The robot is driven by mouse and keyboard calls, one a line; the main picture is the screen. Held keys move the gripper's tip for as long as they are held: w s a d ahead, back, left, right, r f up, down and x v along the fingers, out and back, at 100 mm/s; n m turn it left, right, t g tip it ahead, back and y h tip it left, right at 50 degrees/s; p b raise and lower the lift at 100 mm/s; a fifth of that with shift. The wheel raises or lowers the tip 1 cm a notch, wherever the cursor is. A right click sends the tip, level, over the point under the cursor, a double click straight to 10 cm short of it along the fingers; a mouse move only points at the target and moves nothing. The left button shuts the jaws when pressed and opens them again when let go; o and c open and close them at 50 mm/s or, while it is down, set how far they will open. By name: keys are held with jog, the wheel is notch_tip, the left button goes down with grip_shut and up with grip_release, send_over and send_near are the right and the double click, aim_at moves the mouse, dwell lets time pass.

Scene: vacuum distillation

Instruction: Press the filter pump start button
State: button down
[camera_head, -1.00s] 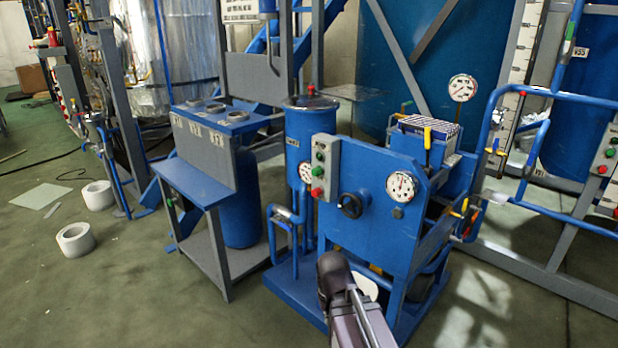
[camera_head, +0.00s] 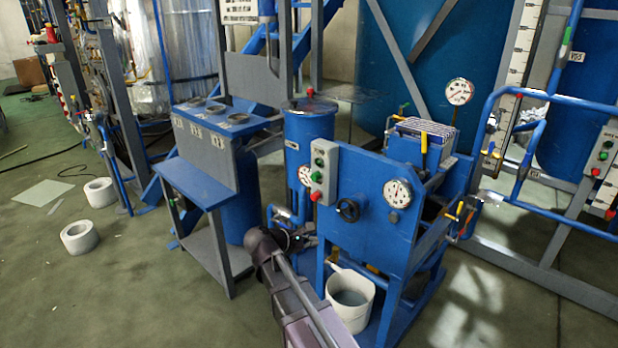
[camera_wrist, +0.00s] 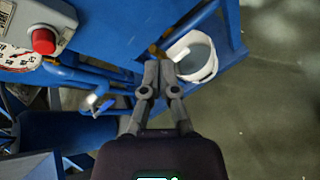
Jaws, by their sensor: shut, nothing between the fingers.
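A grey control box (camera_head: 328,165) is fixed to the front of the blue pump frame (camera_head: 370,185). It carries a column of small buttons, with a green button (camera_head: 320,160) near its middle and a larger red button (camera_head: 316,196) at its lower end. I cannot read which one is the start button. In the wrist view the red button (camera_wrist: 43,41) is at the upper left, and the green button is out of view. My gripper (camera_head: 308,240) is below and slightly left of the box, apart from it. The wrist view shows its fingers (camera_wrist: 158,68) together and empty.
A white bucket (camera_head: 352,316) stands at the frame's base, right of my gripper. A round gauge (camera_head: 398,193) and black handwheel (camera_head: 347,210) are on the panel. Blue pipes (camera_wrist: 90,82) run near my fingers. A blue bench (camera_head: 205,185) stands left.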

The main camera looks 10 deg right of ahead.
aim_at(316, 179)
jog(key=w+a+r+n+t+h+p, duration=0.2)
jog(key=w+a+r+n+t, duration=0.3)
jog(key=a+r+n, duration=0.3)
notch_tip(316, 179, up, 3)
jog(key=shift+w+a+r+n+h, duration=0.2)
jog(key=shift+a+n+h, duration=0.1)
jog(key=shift+a+h, duration=0.3)
jog(key=shift+w+d, duration=0.1)
jog(key=shift+d, duration=0.15)
jog(key=x, duration=1.3)
jog(key=shift+w+d+r, duration=0.1)
jog(key=shift+w+d, duration=0.15)
jog(key=shift+d, duration=0.05)
